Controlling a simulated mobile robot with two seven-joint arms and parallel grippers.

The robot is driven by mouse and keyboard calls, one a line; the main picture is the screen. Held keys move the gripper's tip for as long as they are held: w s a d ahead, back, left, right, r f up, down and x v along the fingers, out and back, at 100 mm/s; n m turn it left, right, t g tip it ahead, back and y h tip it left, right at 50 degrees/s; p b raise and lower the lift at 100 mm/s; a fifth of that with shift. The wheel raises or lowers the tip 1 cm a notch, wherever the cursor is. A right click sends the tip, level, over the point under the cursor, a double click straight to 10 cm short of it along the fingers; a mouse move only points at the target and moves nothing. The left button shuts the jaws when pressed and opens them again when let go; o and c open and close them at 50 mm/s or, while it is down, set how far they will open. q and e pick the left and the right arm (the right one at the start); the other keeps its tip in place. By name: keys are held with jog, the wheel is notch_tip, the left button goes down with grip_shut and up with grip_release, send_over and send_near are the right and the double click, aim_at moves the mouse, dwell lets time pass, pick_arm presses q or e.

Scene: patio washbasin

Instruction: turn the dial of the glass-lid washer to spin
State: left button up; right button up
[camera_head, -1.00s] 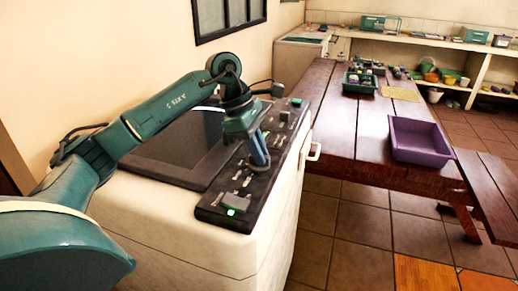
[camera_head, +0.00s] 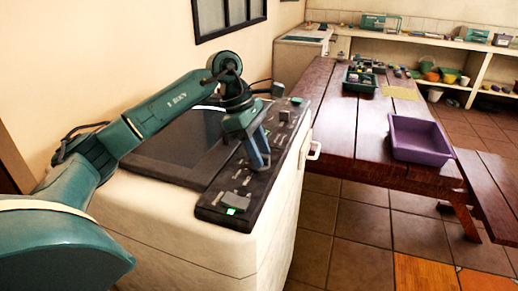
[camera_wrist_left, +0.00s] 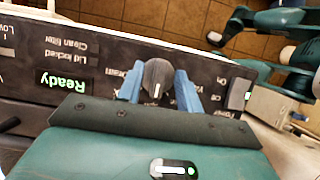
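The washer (camera_head: 190,235) has a dark glass lid (camera_head: 185,150) and a black control panel (camera_head: 266,181) along its front edge. Its round grey dial (camera_wrist_left: 157,72) shows in the left wrist view with a pale pointer line facing the bottom of the picture. My left gripper (camera_head: 259,164) reaches down onto the panel. In the left wrist view its blue fingers (camera_wrist_left: 158,90) are on either side of the dial and appear to touch it. "Drain" is printed beside the dial; other labels there are partly hidden.
A green "Ready" display (camera_wrist_left: 65,84) is lit on the panel. A button block (camera_wrist_left: 239,93) lies beside the dial. A wooden table (camera_head: 345,150) holding a purple tub (camera_head: 420,150) stands to the right. Tiled floor (camera_head: 340,235) lies clear in front.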

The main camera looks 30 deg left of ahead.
pick_arm(q)
jog(key=shift+r, duration=0.1)
jog(key=v, duration=1.3)
